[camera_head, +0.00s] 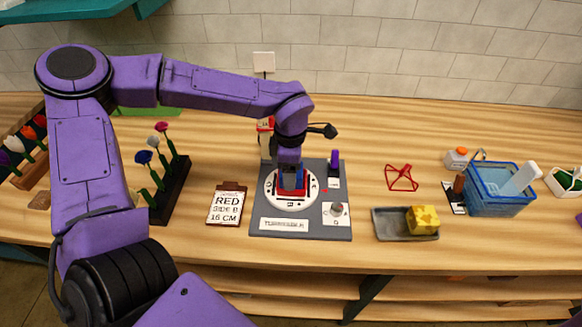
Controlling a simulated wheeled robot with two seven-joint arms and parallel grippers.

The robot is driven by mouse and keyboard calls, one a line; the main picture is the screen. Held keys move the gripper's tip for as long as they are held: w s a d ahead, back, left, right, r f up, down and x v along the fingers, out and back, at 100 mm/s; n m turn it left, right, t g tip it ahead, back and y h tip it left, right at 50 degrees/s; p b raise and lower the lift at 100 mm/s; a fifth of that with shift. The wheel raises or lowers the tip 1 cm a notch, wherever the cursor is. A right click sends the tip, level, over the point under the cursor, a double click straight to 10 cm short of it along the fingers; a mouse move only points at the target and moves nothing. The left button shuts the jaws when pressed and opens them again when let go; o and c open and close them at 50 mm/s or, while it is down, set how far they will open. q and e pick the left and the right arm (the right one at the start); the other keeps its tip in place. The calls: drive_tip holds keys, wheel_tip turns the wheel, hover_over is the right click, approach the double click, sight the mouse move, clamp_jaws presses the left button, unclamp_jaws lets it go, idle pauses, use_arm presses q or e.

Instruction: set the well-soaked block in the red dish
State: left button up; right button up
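A yellow block (423,220) with darker patches sits at the right end of a shallow grey tray (388,224). The red dish (300,193) is on the white disc (273,202) of the grey turntable station (340,226). My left gripper (291,186) points down right over the dish and hides most of it. I cannot tell whether its fingers are open or shut, or whether anything is between them. My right gripper is not in view.
A blue tub (497,205) stands on the right, a red wire frame (402,178) left of it. A card (227,205) reads "RED SIDE B 16 CM". A dark rack (172,192) holds several flowers. Wood is bare in front of the wall and around the grey tray.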

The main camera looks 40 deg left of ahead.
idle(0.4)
use_arm(q)
drive_tip(key=o, duration=1.2)
drive_tip(key=shift+o, duration=0.5)
wheel_tip(320, 180, up, 7)
drive_tip(key=p, duration=0.8)
